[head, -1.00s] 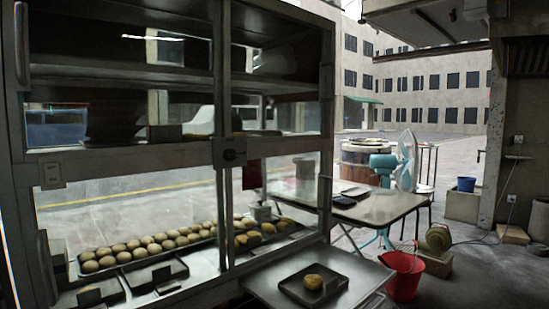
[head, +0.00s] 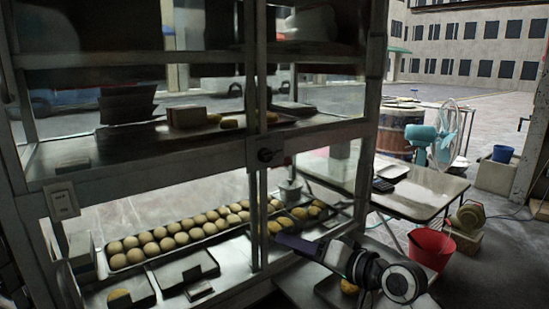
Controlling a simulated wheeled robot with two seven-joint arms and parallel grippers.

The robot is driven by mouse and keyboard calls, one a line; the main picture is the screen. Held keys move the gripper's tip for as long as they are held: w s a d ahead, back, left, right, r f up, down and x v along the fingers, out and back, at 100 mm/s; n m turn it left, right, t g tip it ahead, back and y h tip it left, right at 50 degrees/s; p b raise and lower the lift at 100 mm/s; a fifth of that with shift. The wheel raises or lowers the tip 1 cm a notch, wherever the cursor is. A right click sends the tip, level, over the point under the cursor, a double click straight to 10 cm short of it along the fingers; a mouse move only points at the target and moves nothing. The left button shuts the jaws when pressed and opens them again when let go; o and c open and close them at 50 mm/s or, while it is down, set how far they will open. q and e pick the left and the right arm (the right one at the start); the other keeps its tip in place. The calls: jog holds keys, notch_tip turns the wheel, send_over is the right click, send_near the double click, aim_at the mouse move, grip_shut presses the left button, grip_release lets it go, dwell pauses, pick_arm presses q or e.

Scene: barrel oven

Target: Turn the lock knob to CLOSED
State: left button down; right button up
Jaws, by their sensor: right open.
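The lock knob (head: 266,155) is a small dark round knob on the metal frame of the glass cabinet, where the middle upright meets the crossbar. It is in plain view, but I cannot read any marking or its exact turn. My right gripper (head: 292,243) comes in from the lower right, below and a little right of the knob, and apart from it. It is open, and nothing shows between its fingers. My left gripper is out of view.
A tray of round buns (head: 165,243) lies inside the cabinet, behind the glass. A table (head: 425,193) stands at right, with a blue fan (head: 445,135) beyond it and a red bucket (head: 431,250) nearby. My right arm partly covers a small tray with a bun (head: 349,287).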

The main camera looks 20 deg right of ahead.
jog(key=m+t+y+p, duration=0.1)
jog(key=t+y+p, duration=0.1)
send_near(271, 158)
jog(key=s, duration=0.1)
jog(key=x, duration=0.9)
jog(key=shift+w, duration=0.5)
jog(key=c, duration=1)
jog(key=shift+c, duration=0.2)
